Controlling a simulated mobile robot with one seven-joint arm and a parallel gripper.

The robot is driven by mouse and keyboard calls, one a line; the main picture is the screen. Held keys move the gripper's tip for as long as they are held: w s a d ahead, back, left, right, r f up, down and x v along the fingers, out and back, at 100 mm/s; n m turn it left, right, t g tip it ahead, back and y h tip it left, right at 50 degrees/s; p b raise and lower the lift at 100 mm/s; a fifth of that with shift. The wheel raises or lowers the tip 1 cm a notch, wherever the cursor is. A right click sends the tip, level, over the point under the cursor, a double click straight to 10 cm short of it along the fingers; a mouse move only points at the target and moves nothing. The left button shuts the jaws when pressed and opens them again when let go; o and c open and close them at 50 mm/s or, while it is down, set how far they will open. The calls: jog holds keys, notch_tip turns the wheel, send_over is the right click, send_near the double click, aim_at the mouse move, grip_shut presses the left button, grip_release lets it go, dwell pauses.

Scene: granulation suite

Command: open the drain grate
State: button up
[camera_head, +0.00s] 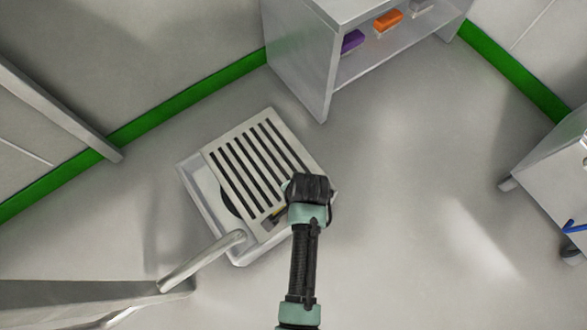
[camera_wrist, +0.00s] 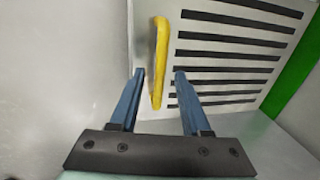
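The drain grate (camera_head: 262,160) is a pale square panel with dark slots. It sits askew over a square floor frame (camera_head: 191,179), apparently tilted up, with part of a dark round opening (camera_head: 229,201) showing at its left. In the wrist view the slotted grate (camera_wrist: 235,47) fills the upper right, and a yellow handle (camera_wrist: 158,62) stands out from its left side. My gripper (camera_wrist: 159,74) is open, its two blue fingers on either side of the handle's lower end, with visible gaps. In the head view my wrist hides the grate's lower right corner.
A metal shelf unit (camera_head: 322,65) with coloured boxes stands behind the drain. A grey bar or handle (camera_head: 203,260) on a metal unit reaches close to the frame's lower left. A wheeled cart (camera_head: 550,180) is at right. The floor between is clear.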

grip_shut()
dwell(1.3)
